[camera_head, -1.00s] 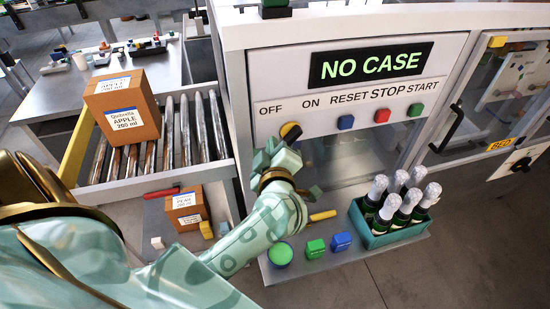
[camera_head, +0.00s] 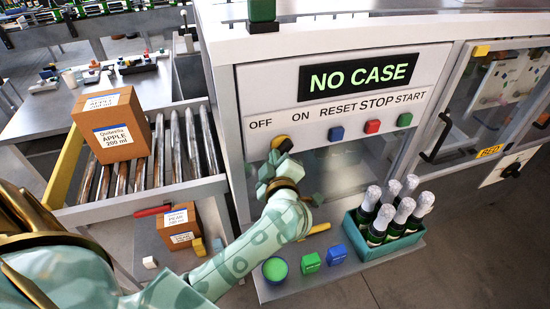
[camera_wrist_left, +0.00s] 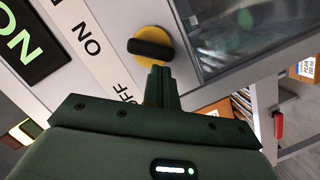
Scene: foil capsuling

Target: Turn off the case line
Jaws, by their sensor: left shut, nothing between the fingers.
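The case line's knob (camera_head: 278,141) is a yellow disc with a black bar handle, below the OFF and ON labels of the white panel (camera_head: 240,125). In the left wrist view the knob (camera_wrist_left: 153,45) shows whole; its bar lies level in that picture, slanting across the panel's lettering, seemingly towards ON. The display (camera_head: 358,75) reads NO CASE in green. My left gripper (camera_head: 272,166) is shut and empty, just below and left of the knob. In the wrist view its fingertips (camera_wrist_left: 162,72) are close under the bar; contact cannot be told. My right gripper is out of view.
Blue (camera_head: 336,133), red (camera_head: 373,126) and green (camera_head: 405,119) buttons sit to the knob's right. A teal crate (camera_head: 385,249) of bottles stands on the ledge below, beside small blocks. A carton (camera_head: 112,125) stands on the rollers at left.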

